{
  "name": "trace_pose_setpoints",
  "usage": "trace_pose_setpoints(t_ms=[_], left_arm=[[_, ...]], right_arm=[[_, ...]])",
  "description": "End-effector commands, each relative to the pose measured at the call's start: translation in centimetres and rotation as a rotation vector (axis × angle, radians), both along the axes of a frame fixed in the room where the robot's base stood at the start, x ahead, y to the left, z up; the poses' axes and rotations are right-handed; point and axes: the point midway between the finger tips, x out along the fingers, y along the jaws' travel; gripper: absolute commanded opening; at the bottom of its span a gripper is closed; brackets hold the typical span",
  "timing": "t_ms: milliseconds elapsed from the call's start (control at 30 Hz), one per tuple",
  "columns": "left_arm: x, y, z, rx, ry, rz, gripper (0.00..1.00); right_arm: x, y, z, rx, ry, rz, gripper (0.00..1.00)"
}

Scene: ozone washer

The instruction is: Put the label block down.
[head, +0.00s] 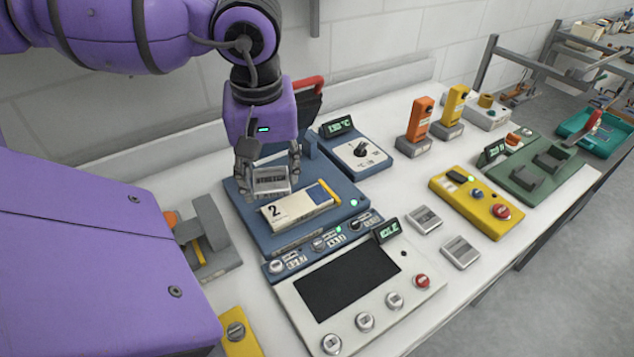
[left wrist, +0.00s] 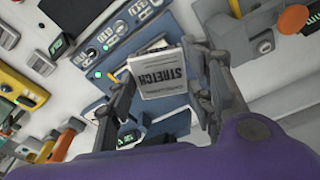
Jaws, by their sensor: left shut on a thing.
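In the left wrist view the label block (left wrist: 160,77) sits between the two fingers of the left gripper (left wrist: 163,100). The gripper is over the blue machine base (head: 257,235), just behind a cream block marked 2 (head: 297,209). I cannot tell whether the label block touches the surface under it. My right gripper is in neither view.
Two loose grey blocks (head: 424,219) (head: 461,252) lie to the right. A panel with a dark screen (head: 347,283) is in front. A yellow control box (head: 470,200) and orange and yellow handheld units (head: 421,118) (head: 454,105) stand further right. Bare white table lies between them.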

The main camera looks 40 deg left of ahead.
Motion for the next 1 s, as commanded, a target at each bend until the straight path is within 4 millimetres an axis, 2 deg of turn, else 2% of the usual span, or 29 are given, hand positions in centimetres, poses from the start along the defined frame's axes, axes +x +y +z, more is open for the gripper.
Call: trace_pose_setpoints(t_ms=[333,500,600,867,1000], left_arm=[[8.1,-0.5,-3.6,-0.006,0.001,0.000,0.16],[10.7,-0.5,-6.8,-0.004,0.004,0.000,0.16],[11.7,-0.5,-8.0,-0.001,0.003,0.000,0.16],[12.9,-0.5,-9.5,-0.002,0.002,0.001,0.16],[13.0,-0.5,-11.6,-0.002,0.006,0.001,0.16]], right_arm=[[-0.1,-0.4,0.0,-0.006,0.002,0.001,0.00],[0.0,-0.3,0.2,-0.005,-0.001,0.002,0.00],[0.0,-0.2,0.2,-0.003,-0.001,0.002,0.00],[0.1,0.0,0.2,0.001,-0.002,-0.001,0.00],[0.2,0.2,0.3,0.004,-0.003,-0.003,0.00]])
